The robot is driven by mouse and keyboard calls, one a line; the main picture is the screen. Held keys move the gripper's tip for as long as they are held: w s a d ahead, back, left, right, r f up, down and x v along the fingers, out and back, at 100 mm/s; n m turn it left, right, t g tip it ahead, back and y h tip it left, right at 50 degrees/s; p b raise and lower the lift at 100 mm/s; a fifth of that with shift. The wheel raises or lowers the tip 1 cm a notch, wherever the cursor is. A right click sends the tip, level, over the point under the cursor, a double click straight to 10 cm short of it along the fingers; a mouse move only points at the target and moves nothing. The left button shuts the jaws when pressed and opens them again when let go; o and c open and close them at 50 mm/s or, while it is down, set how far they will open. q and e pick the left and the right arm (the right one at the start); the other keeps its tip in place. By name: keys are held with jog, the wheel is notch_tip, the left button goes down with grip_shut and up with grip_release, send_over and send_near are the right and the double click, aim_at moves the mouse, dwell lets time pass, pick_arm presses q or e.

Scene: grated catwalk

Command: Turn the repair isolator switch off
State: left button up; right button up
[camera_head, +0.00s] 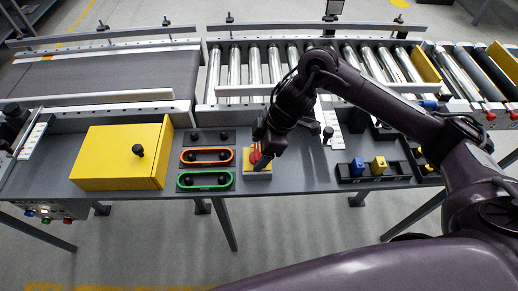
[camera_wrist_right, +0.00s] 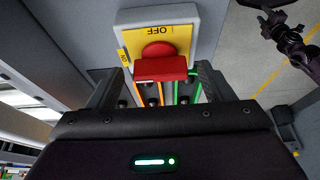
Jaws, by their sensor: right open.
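The repair isolator switch (camera_head: 257,174) is a small grey box with a yellow face on the front of the workbench. Its red knob (camera_head: 254,156) is partly hidden behind my right gripper (camera_head: 262,150). In the right wrist view, the yellow plate (camera_wrist_right: 178,35) reads OFF at the top, upside down, with a small label at its left edge. The red handle (camera_wrist_right: 160,68) lies crosswise in that view. My right gripper (camera_wrist_right: 157,80) is open, one finger on each side of the handle, with gaps visible. My left gripper does not show clearly.
An orange-rimmed panel (camera_head: 207,156) and a green-rimmed panel (camera_head: 206,180) lie left of the switch. A yellow box (camera_head: 118,158) with a black knob stands further left. A black tray (camera_head: 397,172) with blue and yellow pieces lies right. Roller conveyors (camera_head: 240,68) run behind.

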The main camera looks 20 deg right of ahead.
jog(key=shift+a+f, duration=0.1)
jog(key=c, duration=1)
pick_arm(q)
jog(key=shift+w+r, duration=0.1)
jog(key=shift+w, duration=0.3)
